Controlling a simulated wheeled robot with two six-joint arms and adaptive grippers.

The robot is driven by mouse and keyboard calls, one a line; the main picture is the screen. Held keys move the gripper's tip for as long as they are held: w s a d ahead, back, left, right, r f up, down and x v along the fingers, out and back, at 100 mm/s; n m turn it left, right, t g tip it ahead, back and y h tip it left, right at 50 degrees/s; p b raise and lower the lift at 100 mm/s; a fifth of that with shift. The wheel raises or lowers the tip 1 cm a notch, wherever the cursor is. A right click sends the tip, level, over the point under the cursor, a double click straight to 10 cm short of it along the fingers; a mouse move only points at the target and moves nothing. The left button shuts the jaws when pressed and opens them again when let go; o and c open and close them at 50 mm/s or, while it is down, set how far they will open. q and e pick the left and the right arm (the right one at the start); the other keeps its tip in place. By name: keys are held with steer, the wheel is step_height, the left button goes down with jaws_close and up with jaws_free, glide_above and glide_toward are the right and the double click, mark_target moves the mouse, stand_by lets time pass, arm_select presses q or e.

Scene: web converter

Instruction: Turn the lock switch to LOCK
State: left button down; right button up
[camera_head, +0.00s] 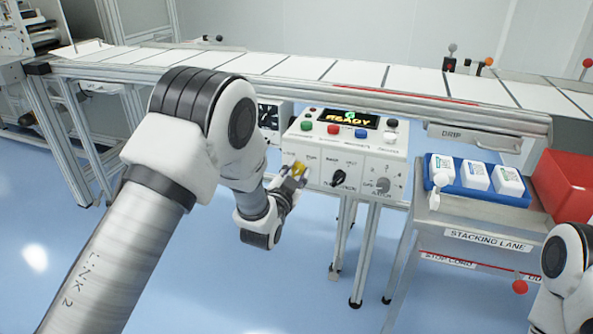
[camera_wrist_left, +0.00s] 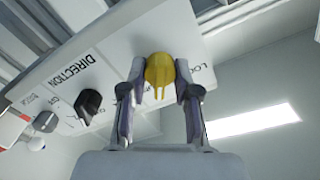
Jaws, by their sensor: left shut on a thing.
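The control panel (camera_head: 372,166) is a white box below the conveyor, with a lit READY display (camera_head: 349,118). The lock switch (camera_wrist_left: 160,72) is a yellow knob at the panel's end, with partly hidden lettering beside it. It also shows as a small yellow spot in the head view (camera_head: 299,169). My left gripper (camera_wrist_left: 160,88) is shut on the yellow knob, one finger on each side. In the head view the left gripper (camera_head: 293,176) reaches the panel's left side. The lettering by the knob is too covered to read its setting. My right gripper is out of view.
A black knob (camera_head: 338,178) sits beside the lock switch, near the DIRECTION label in the wrist view. A grey dial (camera_head: 383,185) is further right. Coloured buttons line the panel's top. A stacking lane cart (camera_head: 486,238) with a blue tray and red bin (camera_head: 566,184) stands right.

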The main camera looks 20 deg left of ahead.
arm_select(q)
steer(key=n+p, duration=0.1)
steer(key=n, duration=0.6)
steer(key=shift+p, duration=0.4)
steer(key=n+p, duration=0.1)
steer(key=n, duration=0.3)
steer(key=shift+a+n, duration=0.1)
steer(key=shift+n, duration=0.2)
steer(key=shift+n+p, duration=0.4)
steer(key=shift+n, duration=1.3)
steer(key=shift+f, duration=0.1)
steer(key=c, duration=0.9)
jaws_free()
steer(key=shift+o, duration=0.2)
steer(key=s, duration=1.2)
steer(key=shift+a, duration=0.25)
